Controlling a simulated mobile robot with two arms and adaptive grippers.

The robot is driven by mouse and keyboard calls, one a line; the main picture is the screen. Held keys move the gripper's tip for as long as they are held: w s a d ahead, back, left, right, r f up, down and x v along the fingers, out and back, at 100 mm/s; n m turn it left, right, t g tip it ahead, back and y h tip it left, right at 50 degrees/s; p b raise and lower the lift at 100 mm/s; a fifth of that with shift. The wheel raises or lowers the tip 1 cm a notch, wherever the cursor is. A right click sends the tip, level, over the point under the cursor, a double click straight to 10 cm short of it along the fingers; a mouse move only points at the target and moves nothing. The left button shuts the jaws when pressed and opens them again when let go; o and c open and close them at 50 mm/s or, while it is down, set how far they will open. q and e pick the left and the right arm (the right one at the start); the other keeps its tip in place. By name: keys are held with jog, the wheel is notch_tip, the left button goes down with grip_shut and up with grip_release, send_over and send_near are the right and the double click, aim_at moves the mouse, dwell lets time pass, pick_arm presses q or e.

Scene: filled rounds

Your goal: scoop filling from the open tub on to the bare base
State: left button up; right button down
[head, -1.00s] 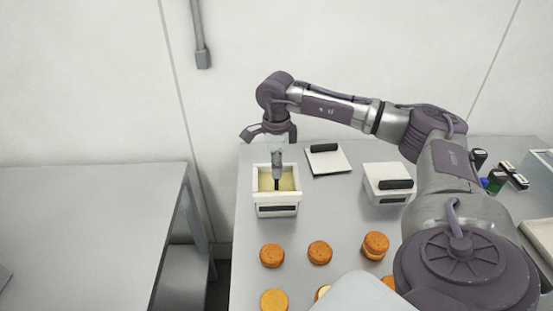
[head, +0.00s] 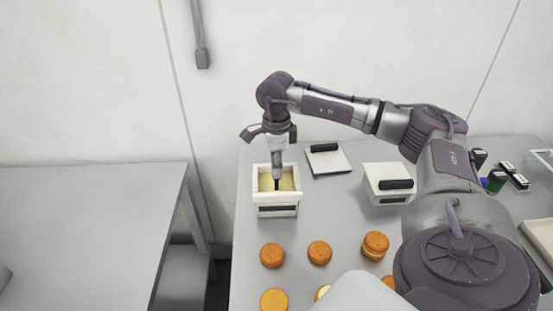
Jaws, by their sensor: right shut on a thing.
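The open tub (head: 261,198) is a white box with pale yellow filling (head: 265,183) inside, near the table's back left. My right gripper (head: 277,140) is above the tub, shut on an upright scoop (head: 277,157) with a grey handle. Its dark lower end reaches down into the tub; its tip is too small to make out against the filling. A flat, lighter orange round (head: 274,300) at the front left looks like the bare base. Another round with a pale top (head: 322,292) is partly hidden beside it. My left gripper is out of view.
Browned rounds (head: 271,255) (head: 319,252) and a filled, stacked round (head: 375,246) stand in front of the tub. A white lid (head: 328,162) lies behind, and a closed white tub (head: 386,177) stands right. Small dark-topped items (head: 497,180) are farther right.

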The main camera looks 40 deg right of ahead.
jog(key=shift+r, duration=0.1)
jog(key=shift+r+p, duration=3.05)
jog(key=shift+r, duration=1.2)
jog(key=shift+f, duration=0.1)
